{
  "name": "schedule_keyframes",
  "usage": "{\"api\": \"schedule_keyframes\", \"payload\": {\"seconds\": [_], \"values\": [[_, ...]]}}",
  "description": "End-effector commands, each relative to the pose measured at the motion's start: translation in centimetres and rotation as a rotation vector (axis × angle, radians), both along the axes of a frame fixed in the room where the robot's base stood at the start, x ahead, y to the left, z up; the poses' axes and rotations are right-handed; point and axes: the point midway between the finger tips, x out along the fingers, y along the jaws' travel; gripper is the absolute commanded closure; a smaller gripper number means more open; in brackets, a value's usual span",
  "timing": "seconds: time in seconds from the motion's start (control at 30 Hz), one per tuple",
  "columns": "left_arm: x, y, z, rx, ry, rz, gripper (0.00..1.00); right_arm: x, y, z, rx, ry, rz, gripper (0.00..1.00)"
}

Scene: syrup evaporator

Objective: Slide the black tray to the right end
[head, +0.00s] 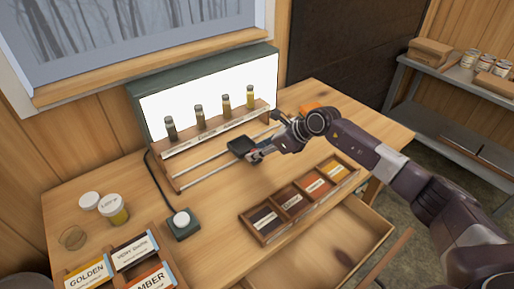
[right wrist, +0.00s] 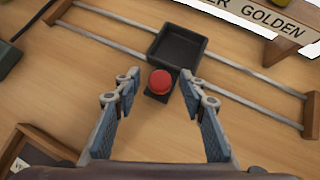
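The black tray (head: 240,145) is a small, shallow square tray on two parallel metal rails (head: 206,172) in front of the light box. It also shows in the right wrist view (right wrist: 178,50), around the middle of the rails and empty. A red round knob (right wrist: 160,82) sits on a dark tab at its near side. My right gripper (head: 257,150) is at the tray's near right side. In the right wrist view its fingers (right wrist: 160,86) are open, one on each side of the knob, with gaps visible. My left gripper is not in view.
A lit box (head: 207,95) with several sample vials on a labelled ledge stands behind the rails. A wooden end bracket (right wrist: 311,115) closes the rails at right. A divided color box (head: 300,198) lies in front, above an open drawer (head: 335,250). A button box (head: 183,224) stands at left.

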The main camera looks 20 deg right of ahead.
Motion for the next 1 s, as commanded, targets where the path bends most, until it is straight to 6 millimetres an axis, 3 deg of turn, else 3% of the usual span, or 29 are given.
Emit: {"api": "schedule_keyframes", "payload": {"seconds": [0.1,0.3,0.67,1.0], "values": [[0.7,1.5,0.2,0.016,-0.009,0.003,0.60,0.2,0.2,-0.3,-0.001,0.000,-0.001,0.62],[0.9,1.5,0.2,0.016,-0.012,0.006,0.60,0.2,0.2,-0.4,-0.001,-0.001,0.000,0.62],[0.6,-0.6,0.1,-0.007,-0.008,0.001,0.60,0.2,0.2,-0.4,-0.001,0.000,-0.001,1.00],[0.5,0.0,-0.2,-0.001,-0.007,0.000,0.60,0.3,-0.1,-0.5,-0.002,0.000,-0.001,1.00]]}}
